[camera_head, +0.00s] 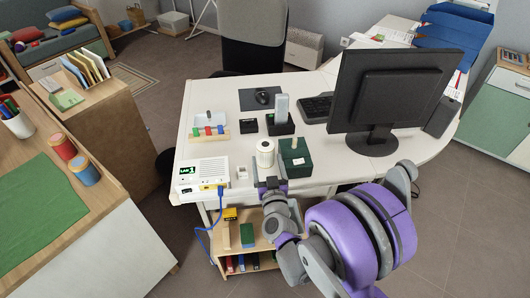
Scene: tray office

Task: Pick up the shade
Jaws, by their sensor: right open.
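No lamp is visible. The thing that looks most like a shade is a small white round piece (265,153) standing on the white desk (222,95) near its front edge; I cannot tell for certain that it is the shade. My right gripper (270,183) is at the desk's front edge, just in front of the white piece. Its jaws are open, with nothing seen between them. My purple and grey right arm comes in from the lower right. My left gripper is not in view.
A dark green box (295,163) stands close right of the white piece. A white box with a blue cable (203,172) is to the left. A phone on a dark base (281,115) and a monitor (390,90) stand behind. A low shelf (240,265) is below.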

